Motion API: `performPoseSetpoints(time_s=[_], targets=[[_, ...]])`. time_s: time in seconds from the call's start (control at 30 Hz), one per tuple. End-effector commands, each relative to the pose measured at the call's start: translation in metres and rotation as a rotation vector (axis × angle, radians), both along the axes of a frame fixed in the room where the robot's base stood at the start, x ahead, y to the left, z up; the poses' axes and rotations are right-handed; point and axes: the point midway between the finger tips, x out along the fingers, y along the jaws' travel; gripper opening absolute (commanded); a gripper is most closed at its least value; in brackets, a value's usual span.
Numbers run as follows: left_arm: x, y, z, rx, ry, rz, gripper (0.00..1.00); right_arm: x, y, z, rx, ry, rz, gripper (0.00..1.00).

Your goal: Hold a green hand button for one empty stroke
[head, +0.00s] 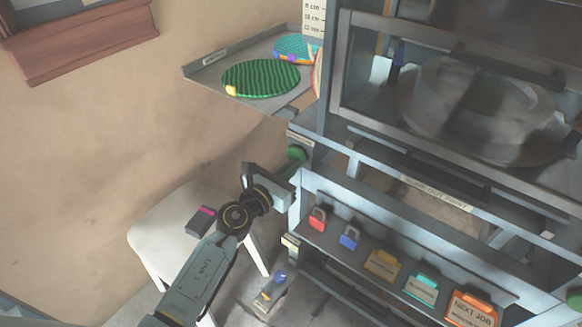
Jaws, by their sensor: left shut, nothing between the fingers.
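A green hand button (296,154) sticks out at the left front corner of the press, below its frame. My left arm reaches up from the bottom, and my left gripper (289,174) is shut and empty just below the button. I cannot tell whether it touches the button. A second green button (575,298) shows in part at the lower right edge. The press (430,178) has a window frame with a large grey round part (480,108) behind it. My right gripper is out of view.
A grey shelf (215,67) at the upper left holds a green ribbed disc (260,78) and a teal disc (296,47). Red and blue padlocks (318,218) and several tags (383,264) line the lower ledge. A white stool (160,233) with a dark box (202,221) stands left.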

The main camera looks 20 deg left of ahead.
Motion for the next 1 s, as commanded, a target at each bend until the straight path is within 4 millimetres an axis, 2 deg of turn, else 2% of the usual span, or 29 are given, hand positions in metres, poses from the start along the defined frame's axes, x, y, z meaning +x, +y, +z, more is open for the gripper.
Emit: performPoseSetpoints(time_s=[0.17,0.43,1.0], targets=[[0.001,0.0,0.0,0.0,0.0,0.0,0.0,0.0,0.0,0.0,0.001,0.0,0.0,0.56],[0.021,-0.008,0.002,0.0,-0.003,-0.001,0.0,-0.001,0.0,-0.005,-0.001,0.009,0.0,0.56],[0.02,-0.012,0.001,-0.005,-0.001,-0.006,0.0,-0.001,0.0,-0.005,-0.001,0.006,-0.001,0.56]])
